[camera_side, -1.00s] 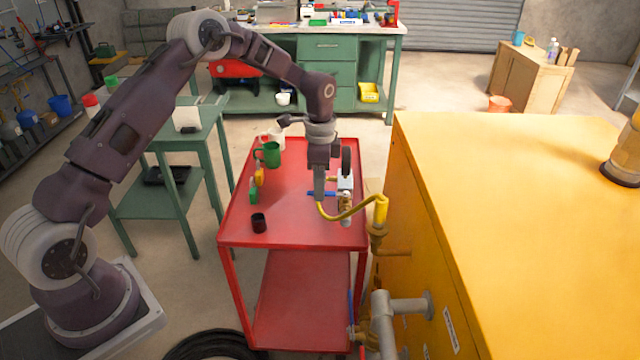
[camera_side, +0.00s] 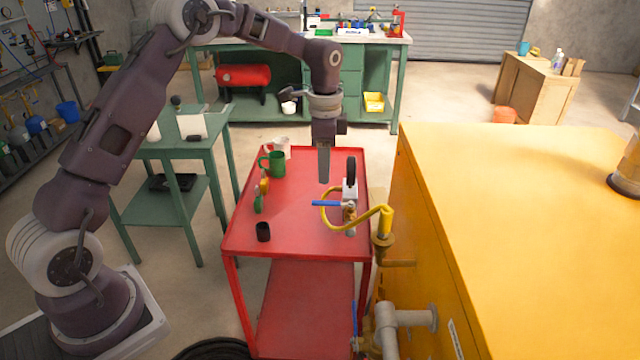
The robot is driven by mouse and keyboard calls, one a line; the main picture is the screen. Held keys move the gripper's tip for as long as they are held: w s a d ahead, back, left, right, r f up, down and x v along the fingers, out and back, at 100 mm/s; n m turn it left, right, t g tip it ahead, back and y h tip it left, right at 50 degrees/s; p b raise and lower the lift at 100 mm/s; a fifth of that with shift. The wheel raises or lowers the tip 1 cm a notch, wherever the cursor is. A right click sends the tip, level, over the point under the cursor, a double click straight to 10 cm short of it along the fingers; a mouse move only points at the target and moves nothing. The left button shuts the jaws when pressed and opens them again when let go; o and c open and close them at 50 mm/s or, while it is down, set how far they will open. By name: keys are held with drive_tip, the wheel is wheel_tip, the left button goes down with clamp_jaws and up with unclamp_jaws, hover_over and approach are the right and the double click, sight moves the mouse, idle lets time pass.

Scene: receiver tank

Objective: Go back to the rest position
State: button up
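My gripper (camera_side: 324,178) points straight down above the red cart (camera_side: 300,232), apart from its top and from the things on it. I see the fingers nearly edge-on, so whether they are open or shut does not show. I see nothing hanging from them. Below and right of it is a valve fitting with a blue lever (camera_side: 328,203), a black round gauge (camera_side: 351,171) and a yellow hose (camera_side: 362,219). The hose curves to a yellow end piece at a brass fitting (camera_side: 383,240) beside the yellow tank (camera_side: 520,220).
On the cart stand a green mug (camera_side: 277,164), a white mug (camera_side: 283,146), a small black cup (camera_side: 263,232) and small green and yellow items (camera_side: 259,203). A green table (camera_side: 185,150) is at left, a workbench (camera_side: 300,60) behind. The cart's front middle is clear.

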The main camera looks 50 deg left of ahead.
drive_tip(key=s+d+r+n+t, duration=0.1)
drive_tip(key=s+d+r+n, duration=0.15)
drive_tip(key=s+r, duration=0.65)
drive_tip(key=s+d+r+n+t, duration=0.2)
drive_tip(key=s+d+r, duration=0.1)
drive_tip(key=s+r, duration=0.55)
drive_tip(key=s+d+f+n+t, duration=0.2)
drive_tip(key=s+n, duration=0.3)
drive_tip(key=s, duration=1.1)
drive_tip(key=shift+s+f, duration=0.2)
drive_tip(key=shift+s, duration=0.15)
